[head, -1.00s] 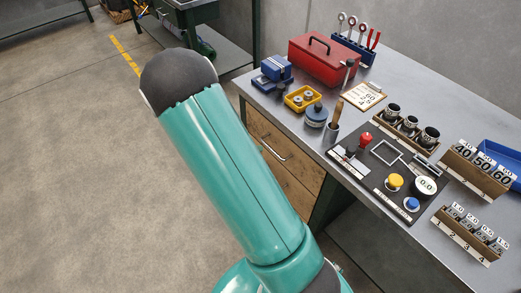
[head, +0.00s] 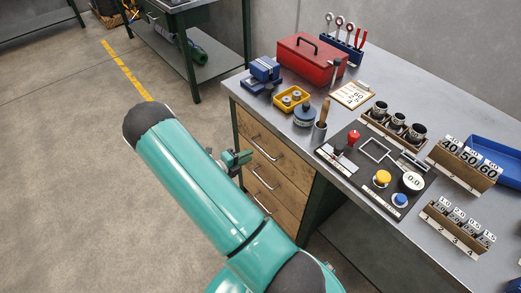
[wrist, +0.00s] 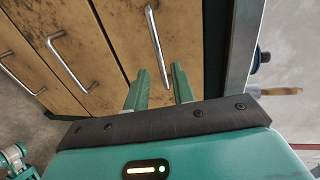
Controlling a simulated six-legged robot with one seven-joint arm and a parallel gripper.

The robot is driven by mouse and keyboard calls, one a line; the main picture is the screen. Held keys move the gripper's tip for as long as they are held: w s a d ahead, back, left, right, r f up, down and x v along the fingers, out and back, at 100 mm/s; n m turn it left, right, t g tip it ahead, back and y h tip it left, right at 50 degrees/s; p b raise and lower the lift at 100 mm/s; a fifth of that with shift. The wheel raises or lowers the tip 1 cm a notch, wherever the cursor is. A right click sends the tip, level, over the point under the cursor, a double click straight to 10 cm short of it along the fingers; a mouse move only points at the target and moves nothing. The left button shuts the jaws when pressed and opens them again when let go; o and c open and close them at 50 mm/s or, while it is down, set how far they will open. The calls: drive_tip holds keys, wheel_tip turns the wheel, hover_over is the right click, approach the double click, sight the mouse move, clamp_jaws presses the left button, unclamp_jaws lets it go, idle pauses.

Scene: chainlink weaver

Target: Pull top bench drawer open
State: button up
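The bench has a stack of wooden drawers with metal bar handles. The top drawer (head: 262,132) looks shut, just under the bench top. Its handle (wrist: 155,40) runs down the upper middle of the wrist view; it also shows in the head view (head: 264,149). My gripper (wrist: 160,72) is open and empty, its two green fingers on either side of the handle's lower end in the picture. I cannot tell whether the fingertips reach around the bar. In the head view my gripper (head: 246,157) is in front of the drawers, partly hidden by my arm.
Lower drawer handles (wrist: 72,62) lie beside the top one. The bench top (head: 255,100) holds a red toolbox (head: 308,58), a blue vise (head: 262,75), a yellow tray (head: 291,100) and a control panel (head: 340,165). The floor left of the drawers is clear.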

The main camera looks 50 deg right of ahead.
sight(261, 149)
drive_tip(key=x, duration=0.8)
drive_tip(key=shift+w, duration=0.15)
clamp_jaws()
